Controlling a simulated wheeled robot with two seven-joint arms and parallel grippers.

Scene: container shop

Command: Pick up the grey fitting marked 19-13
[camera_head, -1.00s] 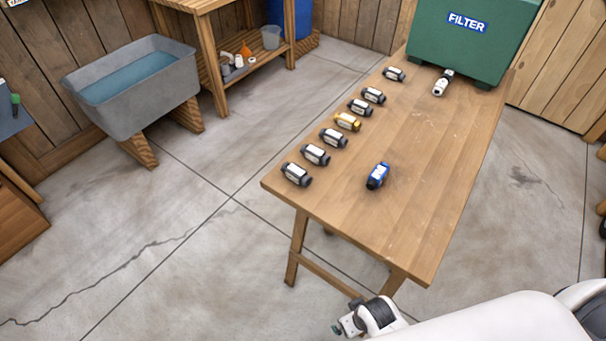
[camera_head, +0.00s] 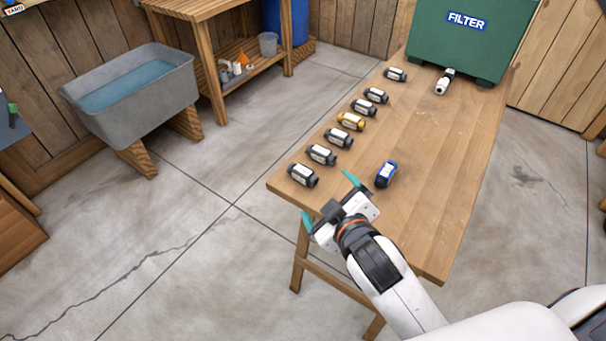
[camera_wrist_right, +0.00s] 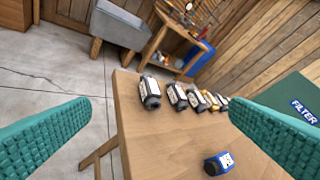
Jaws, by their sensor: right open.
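Several dark grey fittings with white labels lie in a row along the table's left edge. The nearest grey fitting (camera_head: 303,175) also shows in the right wrist view (camera_wrist_right: 150,92). Others (camera_head: 321,154) lie behind it. The labels are too small to read, so I cannot tell which is marked 19-13. My right gripper (camera_head: 330,200) is open and empty at the table's near left corner, in front of the nearest fitting and apart from it. In the right wrist view its teal fingers (camera_wrist_right: 165,135) stand wide apart. My left gripper is not in view.
A yellow fitting (camera_head: 351,121) lies within the row. A blue fitting (camera_head: 386,174) lies right of my right gripper. A white and black fitting (camera_head: 444,82) lies before the green FILTER box (camera_head: 450,45). The middle of the wooden table (camera_head: 430,150) is clear.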

